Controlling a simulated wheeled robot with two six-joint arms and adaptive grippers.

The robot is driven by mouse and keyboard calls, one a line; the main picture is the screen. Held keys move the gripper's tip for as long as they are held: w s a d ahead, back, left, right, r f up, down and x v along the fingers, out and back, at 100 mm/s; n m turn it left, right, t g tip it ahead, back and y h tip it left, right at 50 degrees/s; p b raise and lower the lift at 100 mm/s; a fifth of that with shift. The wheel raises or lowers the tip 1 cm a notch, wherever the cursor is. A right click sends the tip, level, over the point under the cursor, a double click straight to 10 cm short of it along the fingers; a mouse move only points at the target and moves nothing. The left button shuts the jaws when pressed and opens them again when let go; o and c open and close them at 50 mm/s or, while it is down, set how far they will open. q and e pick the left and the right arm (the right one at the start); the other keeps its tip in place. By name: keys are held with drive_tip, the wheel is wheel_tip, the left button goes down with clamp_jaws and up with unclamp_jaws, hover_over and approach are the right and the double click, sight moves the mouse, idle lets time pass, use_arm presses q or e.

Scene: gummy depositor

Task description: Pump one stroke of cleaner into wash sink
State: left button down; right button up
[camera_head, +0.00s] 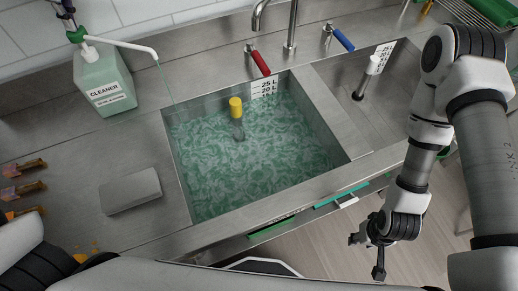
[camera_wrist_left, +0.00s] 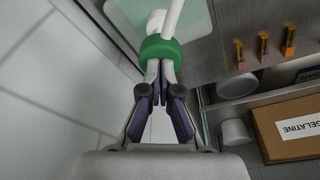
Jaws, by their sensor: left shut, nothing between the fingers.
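The cleaner bottle (camera_head: 103,83), pale green with a CLEANER label, stands upright left of the wash sink (camera_head: 268,208). Its white spout (camera_head: 122,44) points toward the sink, and a thin green stream (camera_head: 166,82) runs from its tip toward the sink's left side. The sink holds swirling green-and-white liquid. My left gripper (camera_head: 64,8) is shut and empty at the top of the pump; in the left wrist view its fingertips (camera_wrist_left: 155,72) meet at the green pump collar (camera_wrist_left: 160,50) and seem to touch it. My right gripper (camera_head: 368,255) hangs empty with fingers apart, right of the sink front.
A yellow-topped standpipe (camera_head: 237,107) stands in the liquid. Red (camera_head: 258,60) and blue (camera_head: 341,38) tap handles are behind. A grey block (camera_head: 130,191) lies on the counter. A second basin (camera_head: 345,78) is at right. A GELATINE box (camera_wrist_left: 285,128) sits below.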

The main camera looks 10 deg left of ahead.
use_arm(q)
drive_tip(key=shift+f, duration=0.5)
drive_tip(key=shift+r, duration=0.15)
drive_tip(key=shift+a+p+v, duration=0.2)
drive_tip(key=shift+p+v, duration=0.7)
drive_tip(key=shift+v, duration=0.05)
drive_tip(key=shift+a+p+v, duration=0.2)
drive_tip(key=shift+p+v, duration=0.65)
drive_tip(key=shift+v, duration=0.05)
drive_tip(key=shift+r, duration=0.15)
drive_tip(key=p+v, duration=0.2)
drive_tip(key=v, duration=0.1)
drive_tip(key=a+p+v, duration=0.1)
drive_tip(key=p+v, duration=0.2)
drive_tip(key=shift+a, duration=0.1)
